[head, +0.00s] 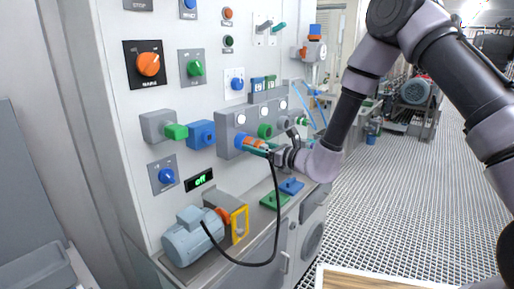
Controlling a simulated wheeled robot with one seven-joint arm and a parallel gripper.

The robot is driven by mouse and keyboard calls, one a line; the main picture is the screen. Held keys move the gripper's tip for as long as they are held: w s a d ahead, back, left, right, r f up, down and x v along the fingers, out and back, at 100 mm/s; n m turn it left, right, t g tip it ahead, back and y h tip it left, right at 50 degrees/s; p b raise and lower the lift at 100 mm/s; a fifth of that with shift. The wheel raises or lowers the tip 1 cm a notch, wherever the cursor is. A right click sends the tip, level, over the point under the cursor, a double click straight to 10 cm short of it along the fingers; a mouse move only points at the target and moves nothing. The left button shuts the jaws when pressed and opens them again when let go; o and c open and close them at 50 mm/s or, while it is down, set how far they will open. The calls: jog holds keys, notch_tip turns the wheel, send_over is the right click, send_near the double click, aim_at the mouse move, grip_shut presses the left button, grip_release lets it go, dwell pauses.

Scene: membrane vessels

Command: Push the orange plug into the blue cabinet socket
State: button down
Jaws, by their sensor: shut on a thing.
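The orange plug (252,142) is at the front of the grey socket box (228,123) on the white cabinet panel. It lines up with the blue socket (239,140) at that box's lower left and appears to meet it. I cannot tell how deep it sits. My gripper (262,147) is shut on the plug, its fingers reaching in from the right and partly hiding it. A black cable (277,205) hangs from the plug and loops down to the grey-blue motor (188,238) on the ledge.
A blue box (201,134) and a green plug in a grey box (176,131) are to the left. Green (274,200) and blue (291,186) pads lie on the ledge.

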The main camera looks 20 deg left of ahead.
jog(key=shift+a, duration=0.1)
jog(key=shift+c, duration=0.3)
grip_release()
jog(key=v, duration=1)
jog(key=shift+d, duration=0.35)
jog(key=shift+s, duration=0.1)
